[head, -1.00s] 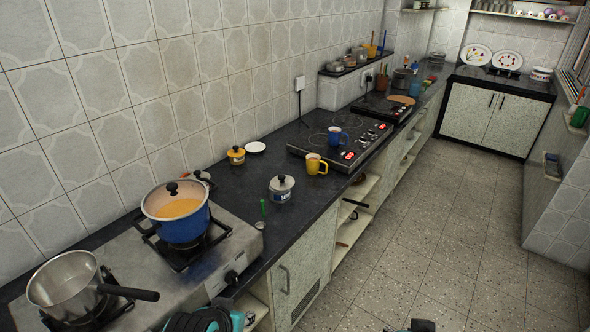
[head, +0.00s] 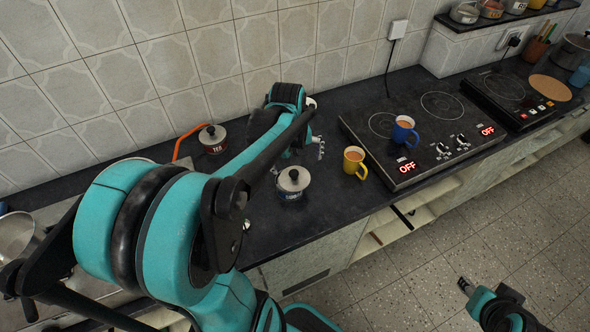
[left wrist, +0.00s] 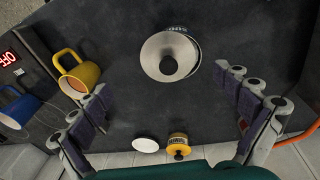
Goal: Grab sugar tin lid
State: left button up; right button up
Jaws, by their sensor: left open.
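A steel tin (head: 291,191) with a domed steel lid (head: 293,178) and black knob stands on the dark counter. My left gripper (head: 303,150) is open and empty, pointing down above the counter on the wall side of the steel tin. Its fingers (left wrist: 164,82) spread either side of that lid, not touching it. My right gripper (head: 465,286) is low over the floor; its jaws are unclear.
A yellow mug (head: 353,161) stands right of the steel tin. A blue mug (head: 403,131) stands on the hob (head: 425,150). A red-labelled tin (head: 212,138) and an orange tube (head: 184,138) are left of my gripper. Bare counter (head: 335,205) lies right of the steel tin.

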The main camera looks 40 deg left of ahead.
aim_at(293, 173)
pick_arm(q)
jog(key=a, duration=0.1)
jog(key=a+n, duration=0.1)
jog(key=w+a+f, duration=0.1)
jog(key=shift+f+n+g, duration=0.1)
jog(key=shift+n+g, duration=0.3)
jog(key=f+b, duration=0.1)
jog(key=f, duration=0.1)
jog(key=f+b, duration=0.1)
jog(key=f, duration=0.2)
jog(key=f+b, duration=0.1)
jog(key=f, duration=0.1)
jog(key=shift+w+d+f, duration=0.2)
jog(key=shift+w+d, duration=0.05)
jog(key=shift+w, duration=0.05)
jog(key=shift+r, duration=0.1)
jog(key=shift+c, duration=0.3)
jog(key=shift+s, duration=0.1)
jog(key=c, duration=1.5)
jog(key=shift+s+d+r, duration=0.1)
jog(key=shift+s, duration=0.05)
jog(key=c, duration=0.6)
grip_shut()
